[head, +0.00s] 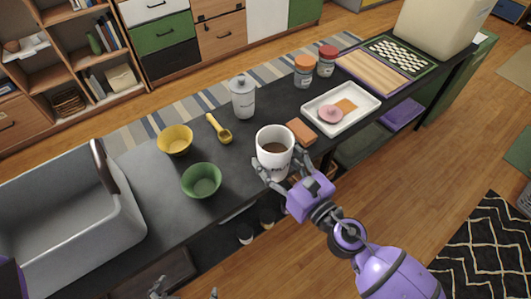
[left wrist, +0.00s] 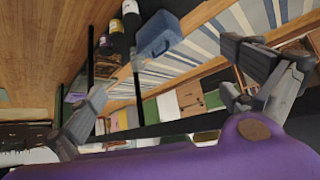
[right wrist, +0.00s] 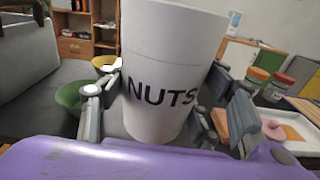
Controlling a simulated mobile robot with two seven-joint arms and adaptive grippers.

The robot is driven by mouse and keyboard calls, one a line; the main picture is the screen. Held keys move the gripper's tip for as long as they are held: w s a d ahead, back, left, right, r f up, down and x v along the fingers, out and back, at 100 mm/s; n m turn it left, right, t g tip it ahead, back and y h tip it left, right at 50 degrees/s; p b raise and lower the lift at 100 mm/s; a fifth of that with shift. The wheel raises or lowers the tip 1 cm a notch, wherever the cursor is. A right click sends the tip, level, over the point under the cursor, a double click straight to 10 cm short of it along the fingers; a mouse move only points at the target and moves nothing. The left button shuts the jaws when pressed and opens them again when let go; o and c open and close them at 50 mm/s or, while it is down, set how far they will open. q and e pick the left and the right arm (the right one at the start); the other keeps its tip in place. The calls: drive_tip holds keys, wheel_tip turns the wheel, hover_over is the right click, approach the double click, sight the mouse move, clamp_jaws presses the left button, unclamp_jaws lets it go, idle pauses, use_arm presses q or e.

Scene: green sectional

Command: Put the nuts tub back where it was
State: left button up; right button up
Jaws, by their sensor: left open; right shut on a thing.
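The nuts tub (head: 270,137) is a white open-topped cup with brown contents. It is upright near the counter's front edge in the head view. My right gripper (head: 273,172) is shut around its lower part. In the right wrist view the tub (right wrist: 165,60) fills the middle, with the word NUTS facing the camera, between the fingers of my right gripper (right wrist: 160,110). Whether its base touches the counter is hidden. My left gripper (head: 182,294) is at the bottom edge of the head view, below the counter front. In the left wrist view its fingers are apart and empty.
On the dark counter (head: 130,172) are a green bowl (head: 201,181), yellow bowl (head: 175,140), yellow scoop (head: 219,128), white canister (head: 243,97), orange block (head: 301,131) and white tray (head: 342,108). Two lidded jars (head: 304,71) stand behind. A grey bin (head: 70,220) stands left.

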sight(268, 143)
drive_tip(key=w+f+b, duration=0.1)
drive_tip(key=w+f, duration=0.2)
drive_tip(key=w, duration=0.1)
drive_tip(key=w+a+f+b, duration=0.1)
drive_tip(key=w+f+b, duration=0.1)
drive_tip(key=w+f, duration=0.1)
drive_tip(key=w+a+f+b, duration=0.1)
drive_tip(key=w+f, duration=0.2)
drive_tip(key=w, duration=0.2)
drive_tip(key=shift+w+a+b, duration=0.1)
drive_tip(key=shift+w+b, duration=0.05)
drive_tip(key=shift+b, duration=0.25)
use_arm(q)
wheel_tip(268, 143, down, 7)
drive_tip(key=s+b, duration=0.2)
drive_tip(key=shift+s+f+g, duration=0.2)
drive_tip(key=shift+g, duration=0.2)
use_arm(e)
drive_tip(key=shift+w+f, duration=0.2)
drive_tip(key=shift+f, duration=1.45)
use_arm(q)
drive_tip(key=shift+w, duration=0.1)
use_arm(e)
drive_tip(key=shift+f, duration=0.2)
use_arm(q)
drive_tip(key=shift+f, duration=0.15)
use_arm(e)
drive_tip(key=o, duration=1.4)
drive_tip(key=shift+o, duration=0.2)
